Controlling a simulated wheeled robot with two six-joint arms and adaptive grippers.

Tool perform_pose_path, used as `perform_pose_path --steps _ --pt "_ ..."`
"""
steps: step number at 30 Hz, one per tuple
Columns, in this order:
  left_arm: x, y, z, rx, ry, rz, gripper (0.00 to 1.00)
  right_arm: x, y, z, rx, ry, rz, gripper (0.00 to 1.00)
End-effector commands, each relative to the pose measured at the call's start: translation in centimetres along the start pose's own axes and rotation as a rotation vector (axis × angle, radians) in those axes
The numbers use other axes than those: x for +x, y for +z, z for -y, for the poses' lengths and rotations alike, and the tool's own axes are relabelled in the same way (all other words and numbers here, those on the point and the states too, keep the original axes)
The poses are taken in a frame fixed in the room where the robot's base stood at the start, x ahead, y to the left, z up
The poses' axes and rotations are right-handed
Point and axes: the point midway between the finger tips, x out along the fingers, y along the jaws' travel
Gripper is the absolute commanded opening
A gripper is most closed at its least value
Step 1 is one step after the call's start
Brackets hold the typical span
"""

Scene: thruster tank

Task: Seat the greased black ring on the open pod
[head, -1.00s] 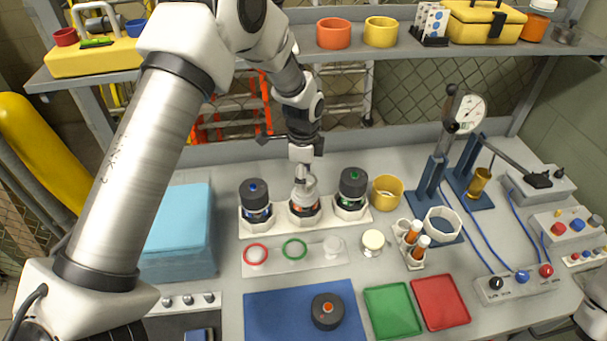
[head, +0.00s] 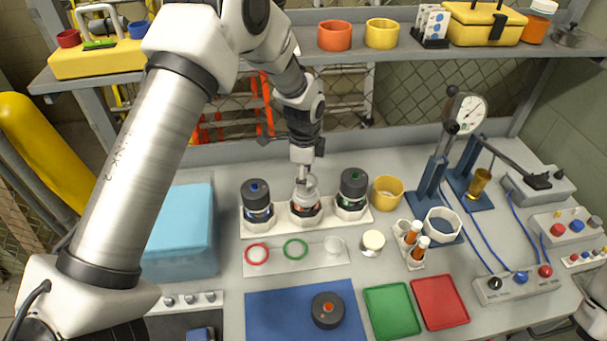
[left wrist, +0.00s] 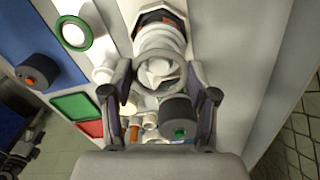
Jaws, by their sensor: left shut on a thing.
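My left gripper (head: 305,182) points down over the open pod (head: 305,207), which stands in the middle seat of the white rack between two capped pods. In the left wrist view the fingers (left wrist: 157,80) are shut on the black ring (left wrist: 136,88), which looks dark grey there. The ring encircles the pod's white propeller-like top (left wrist: 159,73) as seen from the wrist. The pod's ribbed white body (left wrist: 160,38) shows beyond it. I cannot tell whether the ring touches the pod or hovers above it.
In front, a plate (head: 275,268) holds a red ring (head: 257,254) and a green ring (head: 295,249). A dark cap (head: 327,310) lies on the blue mat (head: 265,318).

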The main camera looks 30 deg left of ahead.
Motion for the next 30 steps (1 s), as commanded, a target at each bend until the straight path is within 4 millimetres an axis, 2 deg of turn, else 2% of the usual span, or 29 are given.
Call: perform_pose_path --steps 12,30 --pt "0.1 0.0 0.0 0.000 0.000 0.000 0.45 0.1 0.0 0.0 0.000 0.000 0.000 0.98" --pt "1.3 -0.1 0.0 0.000 0.000 0.000 0.45 0.5 0.0 0.0 0.000 0.000 0.000 0.98"
